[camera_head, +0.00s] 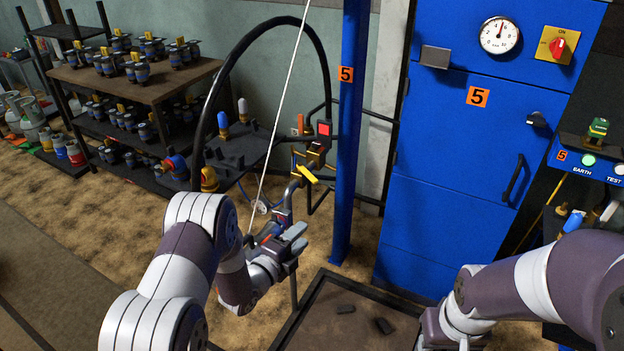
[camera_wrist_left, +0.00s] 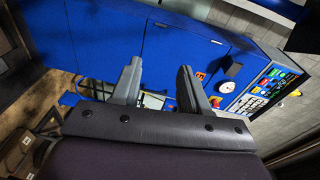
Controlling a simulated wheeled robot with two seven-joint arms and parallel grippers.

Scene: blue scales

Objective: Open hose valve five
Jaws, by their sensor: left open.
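A valve with a yellow lever handle (camera_head: 307,174) sits on dark pipework left of the blue post, which bears an orange "5" label (camera_head: 346,74). The lever slants down to the right. My left gripper (camera_head: 294,240) is below the lever, apart from it, in the head view. In the left wrist view my left gripper (camera_wrist_left: 160,75) shows its two fingers spread with nothing between them. The lever cannot be made out in that view. My right arm comes in from the right; its gripper is cut off by the bottom edge.
A black hose (camera_head: 262,28) arches over the pipework. A blue cabinet (camera_head: 450,150) with a gauge (camera_head: 499,35) stands right of the post. A low dark tray (camera_head: 345,322) lies on the floor below. Shelves (camera_head: 150,93) with valve parts stand at the left. A thin pale cable crosses near my left gripper.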

